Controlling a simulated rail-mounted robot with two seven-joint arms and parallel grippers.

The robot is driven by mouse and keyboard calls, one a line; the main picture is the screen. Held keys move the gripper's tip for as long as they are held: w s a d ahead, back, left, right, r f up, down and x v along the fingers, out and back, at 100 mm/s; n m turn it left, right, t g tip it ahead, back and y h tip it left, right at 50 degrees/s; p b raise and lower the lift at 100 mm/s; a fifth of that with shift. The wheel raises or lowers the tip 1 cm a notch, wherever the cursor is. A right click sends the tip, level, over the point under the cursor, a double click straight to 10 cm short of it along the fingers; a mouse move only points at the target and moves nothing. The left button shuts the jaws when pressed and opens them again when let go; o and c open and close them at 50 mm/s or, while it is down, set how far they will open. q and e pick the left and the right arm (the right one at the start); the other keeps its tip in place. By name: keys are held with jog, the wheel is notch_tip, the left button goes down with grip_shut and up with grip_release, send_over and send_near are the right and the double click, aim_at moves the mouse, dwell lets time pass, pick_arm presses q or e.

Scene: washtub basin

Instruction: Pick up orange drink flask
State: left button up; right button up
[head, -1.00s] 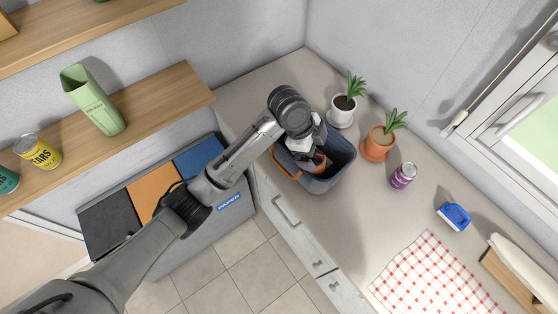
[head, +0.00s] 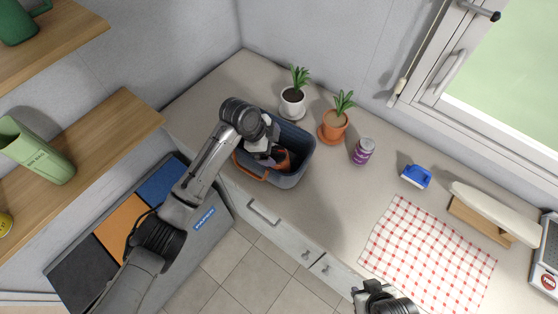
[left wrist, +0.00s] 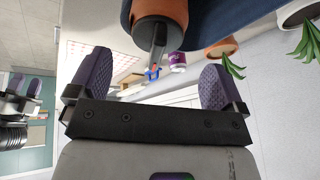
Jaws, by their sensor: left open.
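The orange flask (head: 284,161) lies inside the dark blue-grey tub (head: 302,170), partly hidden by my left gripper. In the left wrist view, an orange-brown piece with a dark grey end (left wrist: 160,10), apparently the flask, shows at the top centre, beyond the fingers. My left gripper (head: 264,150) reaches down into the tub beside the flask. Its purple-padded fingers (left wrist: 156,82) are wide apart with nothing gripped between them. My right gripper (head: 368,290) shows only in part at the bottom edge of the head view; its jaws are unclear.
The tub's orange handle (head: 250,170) hangs on its front left side. A white plant pot (head: 292,103), terracotta pot (head: 334,124) and purple can (head: 363,151) stand behind and right of the tub.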

aim_at(276, 151)
pick_arm(q)
jog(key=x, duration=0.1)
jog(key=p+x, duration=0.1)
jog(key=x, duration=0.1)
jog(key=shift+s+d+f+p, duration=0.25)
jog(key=shift+d+f+p, duration=0.05)
jog(key=shift+p, duration=0.05)
jog(key=shift+x, duration=0.8)
jog(key=shift+a, duration=0.1)
jog(key=shift+c, duration=0.4)
jog(key=c, duration=0.6)
jog(key=shift+r, duration=0.15)
jog(key=c, duration=1)
